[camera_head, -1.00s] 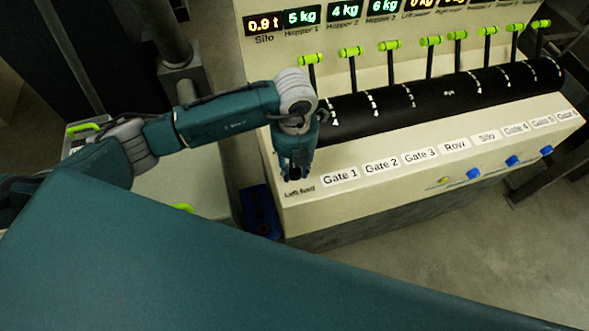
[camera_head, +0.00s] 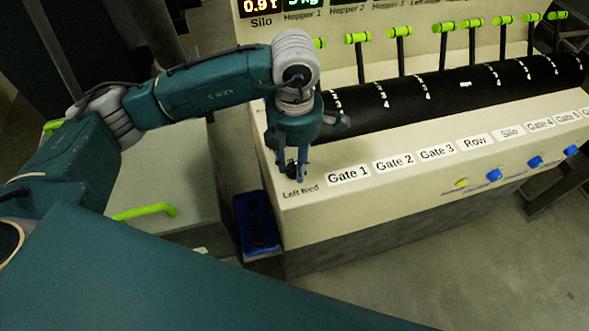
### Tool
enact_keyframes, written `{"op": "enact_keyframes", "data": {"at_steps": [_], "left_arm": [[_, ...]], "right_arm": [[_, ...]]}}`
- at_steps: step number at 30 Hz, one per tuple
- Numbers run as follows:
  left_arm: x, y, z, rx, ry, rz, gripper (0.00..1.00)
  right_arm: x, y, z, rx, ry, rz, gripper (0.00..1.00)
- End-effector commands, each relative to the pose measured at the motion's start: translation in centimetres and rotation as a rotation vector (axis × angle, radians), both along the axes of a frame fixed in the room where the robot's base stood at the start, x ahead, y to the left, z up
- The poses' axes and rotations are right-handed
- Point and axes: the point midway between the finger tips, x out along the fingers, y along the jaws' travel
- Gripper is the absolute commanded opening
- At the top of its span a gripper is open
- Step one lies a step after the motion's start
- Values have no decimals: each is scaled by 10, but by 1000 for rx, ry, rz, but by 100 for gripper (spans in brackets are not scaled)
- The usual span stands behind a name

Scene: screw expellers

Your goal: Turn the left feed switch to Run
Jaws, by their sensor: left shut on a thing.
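The left feed switch (camera_head: 291,168) is a small dark knob at the left end of the sloping cream console (camera_head: 400,185). It sits just above the printed "Left feed" label (camera_head: 300,192). My left gripper (camera_head: 297,173) points down over the switch with its fingers shut on it. The fingers hide most of the switch, so I cannot tell its position. My right gripper is out of view.
Green-topped levers (camera_head: 399,32) rise along a black drum (camera_head: 450,95) right of my gripper. A row of gate labels, a yellow button (camera_head: 461,182) and blue knobs (camera_head: 494,175) line the console. A blue box (camera_head: 255,223) stands left of it.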

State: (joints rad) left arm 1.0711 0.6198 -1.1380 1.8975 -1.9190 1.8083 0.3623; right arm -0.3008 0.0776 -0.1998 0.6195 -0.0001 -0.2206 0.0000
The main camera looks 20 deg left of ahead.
Motion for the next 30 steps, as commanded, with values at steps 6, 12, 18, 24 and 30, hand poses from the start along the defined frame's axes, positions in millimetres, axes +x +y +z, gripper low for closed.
{"op": "enact_keyframes", "data": {"at_steps": [6,12,18,24,30], "left_arm": [[2,0,1,-1,-7,-58,4],[2,0,3,-1,-8,-75,4],[2,0,3,-1,-8,-76,4],[2,0,3,-1,-6,-75,48],[1,0,1,-1,-4,-75,49]], "right_arm": [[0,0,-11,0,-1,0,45],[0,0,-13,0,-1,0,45],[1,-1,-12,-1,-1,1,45],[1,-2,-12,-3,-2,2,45],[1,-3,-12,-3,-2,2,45]]}}
